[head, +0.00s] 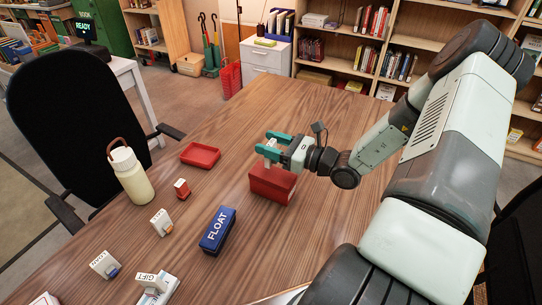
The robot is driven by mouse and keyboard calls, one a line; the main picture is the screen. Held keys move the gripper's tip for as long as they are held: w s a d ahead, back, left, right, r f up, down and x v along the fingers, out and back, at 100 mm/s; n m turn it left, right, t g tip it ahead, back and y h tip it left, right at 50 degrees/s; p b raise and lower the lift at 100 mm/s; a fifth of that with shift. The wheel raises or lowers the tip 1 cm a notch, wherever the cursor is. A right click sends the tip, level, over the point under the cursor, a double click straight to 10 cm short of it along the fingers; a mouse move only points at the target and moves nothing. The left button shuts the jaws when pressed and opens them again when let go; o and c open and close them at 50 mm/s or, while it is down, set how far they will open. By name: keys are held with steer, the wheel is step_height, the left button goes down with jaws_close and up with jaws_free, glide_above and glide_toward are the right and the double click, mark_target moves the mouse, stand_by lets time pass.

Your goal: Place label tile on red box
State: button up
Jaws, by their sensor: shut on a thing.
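My gripper (267,147) has teal fingers and is shut on a small white tile (271,146), which I take to be the label tile. Any writing on it is too small to read. The gripper is over the back of the red box (268,188), which stands near the middle of the wooden table. The tile appears above the box's top; I cannot tell whether they touch. The gripper and arm hide part of the box's back edge.
A blue box (217,231) marked FLOAT stands front left of the red box. A red tray (200,154), a cream bottle (132,178), a small red-and-white block (182,188) and several white label pieces (104,263) stand further left. The table (305,110) behind is clear.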

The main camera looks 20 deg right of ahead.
steer(key=shift+f, duration=1.95)
steer(key=shift+f, duration=0.15)
steer(key=o, duration=1)
steer(key=shift+o, duration=0.2)
steer(key=shift+s+d, duration=0.25)
steer(key=shift+d, duration=0.05)
steer(key=v, duration=1.1)
steer(key=shift+s, duration=0.1)
